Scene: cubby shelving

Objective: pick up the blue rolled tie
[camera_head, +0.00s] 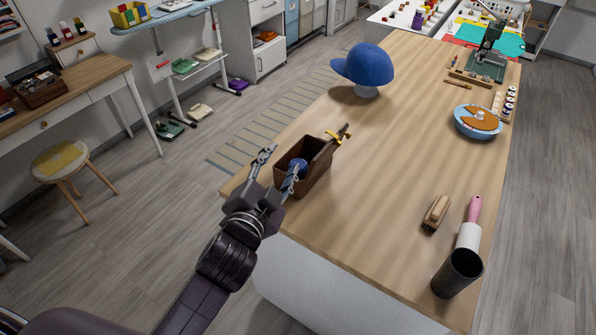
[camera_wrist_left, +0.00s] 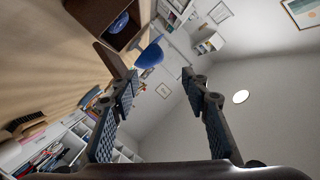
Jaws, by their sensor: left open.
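A blue rolled tie (camera_head: 300,165) sits inside an open brown box (camera_head: 317,178) near the table's left edge. In the left wrist view the round blue roll (camera_wrist_left: 119,22) shows inside the box (camera_wrist_left: 92,13) at the upper left. My left gripper (camera_head: 279,163) is open and empty at the box's left side. One finger is beside the box's left corner and the other overlaps the box's near side in the head view. In the left wrist view the fingers (camera_wrist_left: 160,74) are spread with only the room between them. The finger partly hides the tie. My right gripper is out of view.
A blue cap (camera_head: 367,65) on a stand is farther back. A brush (camera_head: 436,212), a black cup (camera_head: 458,273) and a blue round dish (camera_head: 478,122) are to the right. The table's middle is clear.

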